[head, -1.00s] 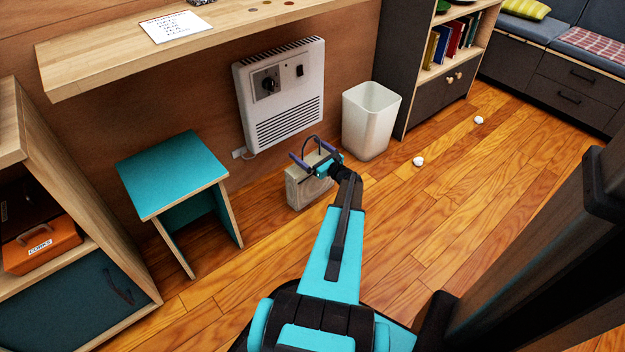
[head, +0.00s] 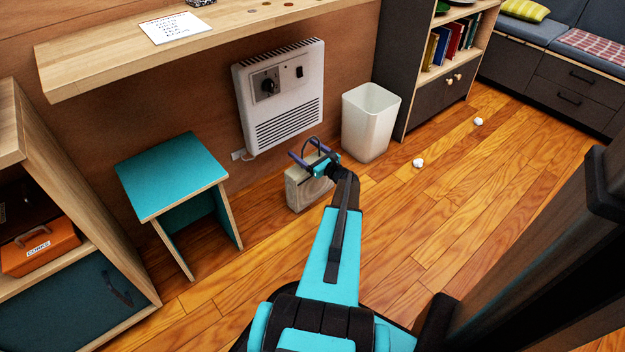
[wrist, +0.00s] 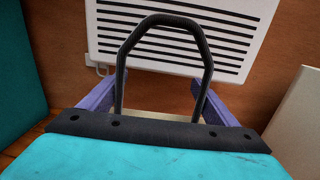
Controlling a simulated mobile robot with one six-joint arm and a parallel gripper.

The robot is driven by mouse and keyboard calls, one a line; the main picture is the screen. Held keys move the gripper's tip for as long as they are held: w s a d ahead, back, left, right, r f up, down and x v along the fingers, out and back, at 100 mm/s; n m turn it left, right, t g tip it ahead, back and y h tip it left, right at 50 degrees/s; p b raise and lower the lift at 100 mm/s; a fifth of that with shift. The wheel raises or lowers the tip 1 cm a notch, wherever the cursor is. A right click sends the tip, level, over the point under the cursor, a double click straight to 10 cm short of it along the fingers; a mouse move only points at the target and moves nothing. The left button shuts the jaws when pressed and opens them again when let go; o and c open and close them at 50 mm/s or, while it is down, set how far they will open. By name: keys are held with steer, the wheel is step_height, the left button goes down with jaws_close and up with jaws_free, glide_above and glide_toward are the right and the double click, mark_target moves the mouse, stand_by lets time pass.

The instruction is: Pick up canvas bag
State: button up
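The canvas bag appears to be the pale beige, boxy object (head: 305,192) standing upright on the floor below the wall heater. A round mark shows on its front. Its pale top edge (wrist: 160,115) shows in the wrist view. My gripper (head: 308,160) is just above the bag's top, with its purple fingers spread wide apart. A dark arched loop (wrist: 165,20) stands between the fingers; it looks like the bag's handle, but I cannot tell for sure. The fingers do not visibly close on it. My arm hides the bag's right side.
A white heater (head: 280,92) is on the wall close behind. A teal stool (head: 172,172) stands left, and a white bin (head: 370,122) right. A wooden counter (head: 230,35) overhangs the left. Two small white crumpled bits (head: 418,163) lie on the otherwise open floor to the right.

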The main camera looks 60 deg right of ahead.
steer(key=c, duration=0.7)
steer(key=shift+r, duration=0.1)
steer(key=shift+c, duration=0.2)
steer(key=shift+r+p, duration=0.85)
steer(key=shift+r, duration=1)
steer(key=shift+s, duration=0.7)
steer(key=d+r+p+v, duration=0.1)
steer(key=d+p+v, duration=0.1)
steer(key=v, duration=1.2)
steer(key=shift+s+d+p, duration=0.2)
steer(key=shift+s+p, duration=0.35)
steer(key=shift+p, duration=0.1)
